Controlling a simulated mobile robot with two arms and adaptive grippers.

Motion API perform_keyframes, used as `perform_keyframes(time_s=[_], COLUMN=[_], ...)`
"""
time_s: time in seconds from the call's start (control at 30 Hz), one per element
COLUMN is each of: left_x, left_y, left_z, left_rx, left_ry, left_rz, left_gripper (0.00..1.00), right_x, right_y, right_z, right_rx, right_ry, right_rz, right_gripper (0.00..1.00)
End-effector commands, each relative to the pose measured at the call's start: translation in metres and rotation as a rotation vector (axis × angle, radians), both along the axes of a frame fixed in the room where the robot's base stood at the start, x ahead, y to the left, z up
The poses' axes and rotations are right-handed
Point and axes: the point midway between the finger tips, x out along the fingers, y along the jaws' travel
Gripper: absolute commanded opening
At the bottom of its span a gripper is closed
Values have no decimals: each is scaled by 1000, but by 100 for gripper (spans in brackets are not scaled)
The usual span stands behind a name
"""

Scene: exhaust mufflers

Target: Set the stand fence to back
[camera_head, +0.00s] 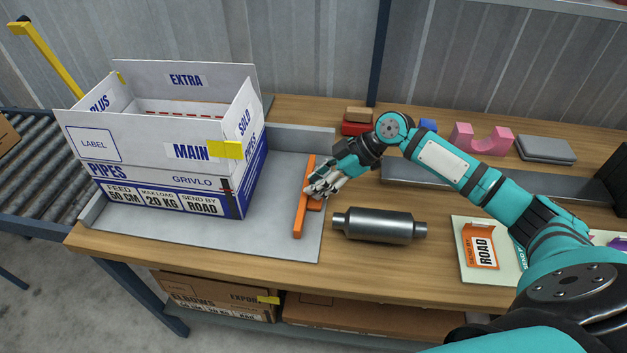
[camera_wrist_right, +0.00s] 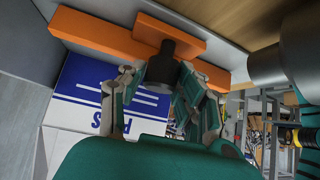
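The stand fence (camera_head: 298,219) is an orange bar lying across the right part of the grey stand (camera_head: 270,239), apart from the big box to its left. In the right wrist view the fence (camera_wrist_right: 85,30) has a black knob (camera_wrist_right: 163,62) on it. My right gripper (camera_head: 316,187) is over the middle of the fence. My left gripper is in neither view.
An open white and blue box (camera_head: 165,170) stands on the stand. A grey muffler (camera_head: 379,226) lies on the bench just right of the fence. A card with an orange label (camera_head: 479,246) lies farther right. Pink (camera_head: 482,142) and red (camera_head: 357,124) parts are at the back.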

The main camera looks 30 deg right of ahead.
Motion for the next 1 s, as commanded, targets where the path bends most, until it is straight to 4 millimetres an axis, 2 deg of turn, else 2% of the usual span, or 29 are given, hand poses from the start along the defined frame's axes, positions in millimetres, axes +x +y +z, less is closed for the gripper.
perform_keyframes(time_s=[0.03,0.17,0.53,1.0], left_x=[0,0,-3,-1], left_y=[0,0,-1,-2], left_z=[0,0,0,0], left_rx=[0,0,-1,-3], left_ry=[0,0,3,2], left_rz=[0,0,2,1], left_gripper=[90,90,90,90], right_x=[1,1,-2,-30], right_y=[-2,-1,-5,-64], right_z=[1,0,6,69], right_rx=[-3,0,1,-2], right_ry=[-1,-1,0,1], right_rz=[-4,-2,-2,-3], right_gripper=[40,55,55,55])
